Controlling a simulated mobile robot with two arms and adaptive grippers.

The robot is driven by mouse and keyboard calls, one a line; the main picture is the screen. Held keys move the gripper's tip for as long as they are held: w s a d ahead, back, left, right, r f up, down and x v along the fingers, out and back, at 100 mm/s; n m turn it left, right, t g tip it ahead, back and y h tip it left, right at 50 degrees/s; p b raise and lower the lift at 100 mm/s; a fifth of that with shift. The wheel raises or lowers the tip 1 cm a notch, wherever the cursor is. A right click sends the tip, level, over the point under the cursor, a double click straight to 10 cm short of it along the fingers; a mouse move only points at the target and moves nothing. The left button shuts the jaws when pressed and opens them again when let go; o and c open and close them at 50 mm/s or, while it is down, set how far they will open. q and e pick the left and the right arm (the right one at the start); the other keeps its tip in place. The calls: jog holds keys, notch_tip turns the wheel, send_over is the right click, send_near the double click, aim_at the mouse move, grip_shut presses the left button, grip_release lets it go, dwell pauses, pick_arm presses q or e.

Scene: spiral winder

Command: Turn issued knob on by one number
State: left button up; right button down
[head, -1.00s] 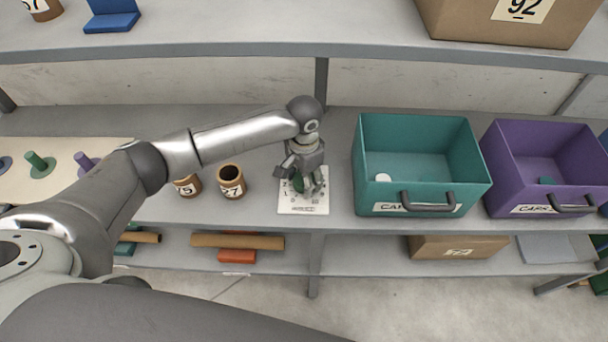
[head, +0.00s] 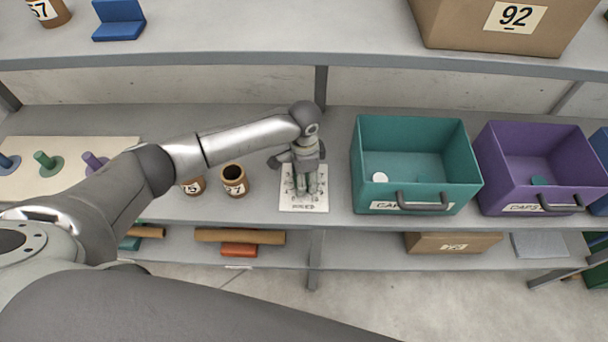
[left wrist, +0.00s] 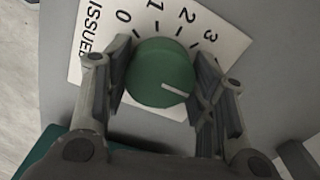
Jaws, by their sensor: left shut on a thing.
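The white dial card (head: 290,204) lies on the shelf, left of the teal bin. In the left wrist view the card (left wrist: 84,52) shows "ISSUED" and the numbers 0, 1, 2 and 3 around a round green knob (left wrist: 158,72). The knob's white line points right and slightly down, below the 3, toward a finger that hides that part of the scale. My left gripper (head: 304,193) is over the card, its fingers (left wrist: 160,88) shut on the knob from both sides. In the head view the gripper hides the knob. My right gripper is not in view.
A teal bin (head: 365,150) and a purple bin (head: 490,150) stand to the right. Two brown jars, one of them here (head: 234,180), stand left of the card. A board with colored pegs (head: 45,160) is at far left. An upper shelf (head: 230,40) lies behind.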

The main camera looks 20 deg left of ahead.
pick_arm(q)
jog(key=o, duration=1)
jog(key=shift+r, duration=0.15)
notch_tip(320, 180, up, 7)
jog(key=shift+r, duration=0.15)
